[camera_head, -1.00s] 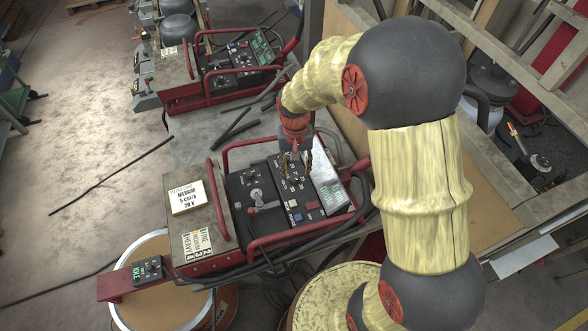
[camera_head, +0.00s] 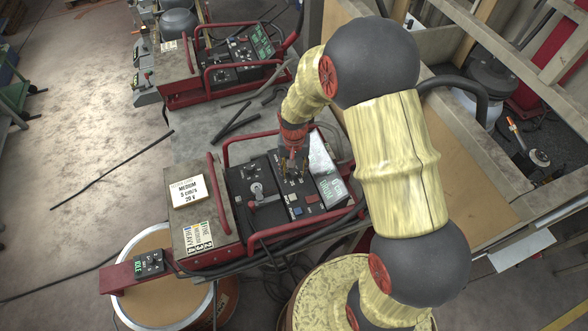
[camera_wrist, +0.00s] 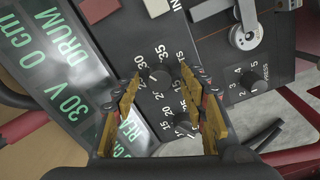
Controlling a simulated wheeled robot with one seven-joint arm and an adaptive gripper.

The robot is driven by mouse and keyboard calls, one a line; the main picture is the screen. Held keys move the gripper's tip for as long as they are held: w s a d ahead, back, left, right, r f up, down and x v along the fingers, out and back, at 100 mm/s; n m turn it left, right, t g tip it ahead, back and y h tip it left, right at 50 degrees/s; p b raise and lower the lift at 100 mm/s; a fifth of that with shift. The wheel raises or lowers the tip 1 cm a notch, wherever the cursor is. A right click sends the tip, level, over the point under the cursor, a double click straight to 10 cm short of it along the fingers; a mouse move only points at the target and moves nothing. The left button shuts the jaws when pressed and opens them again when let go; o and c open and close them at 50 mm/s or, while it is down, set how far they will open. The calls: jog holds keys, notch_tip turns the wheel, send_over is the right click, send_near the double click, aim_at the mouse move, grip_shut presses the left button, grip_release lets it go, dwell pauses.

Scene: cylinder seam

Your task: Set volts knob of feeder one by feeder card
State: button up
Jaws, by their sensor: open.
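The near feeder (camera_head: 205,247) is a grey box with a red tube frame and a dark control panel (camera_head: 240,190). Its feeder card (camera_head: 188,191) on top reads MEDIUM, with 20 V on the bottom line. My gripper (camera_head: 293,172) points down over the far right part of the panel. In the wrist view my gripper (camera_wrist: 160,84) is open, with one yellow finger either side of a black knob (camera_wrist: 160,77). That knob has a scale up to 35 and a partly covered label ending in TS. The display (camera_wrist: 50,60) reads 30 V, 0 cm, DRUM. Contact cannot be told.
A second black knob (camera_wrist: 185,126) lies close by, between the fingers nearer the palm. A lever with a round hub (camera_wrist: 245,37) and a PRESS knob (camera_wrist: 250,80) are to the right. Red rails (camera_head: 255,140) surround the panel. A second feeder (camera_head: 225,65) stands behind.

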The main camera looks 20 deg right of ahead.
jog(key=shift+c, duration=0.6)
grip_shut()
jog(key=n+b, duration=0.1)
jog(key=n, duration=0.3)
jog(key=shift+n+b, duration=0.3)
jog(key=shift+b, duration=0.05)
jog(key=n+b, duration=0.1)
jog(key=n, duration=0.4)
jog(key=n+b, duration=0.1)
jog(key=n, duration=0.3)
jog(key=n+b, duration=0.1)
jog(key=n, duration=0.2)
jog(key=shift+n, duration=0.4)
jog(key=n+b, duration=0.1)
jog(key=n, duration=0.5)
jog(key=shift+n, duration=0.4)
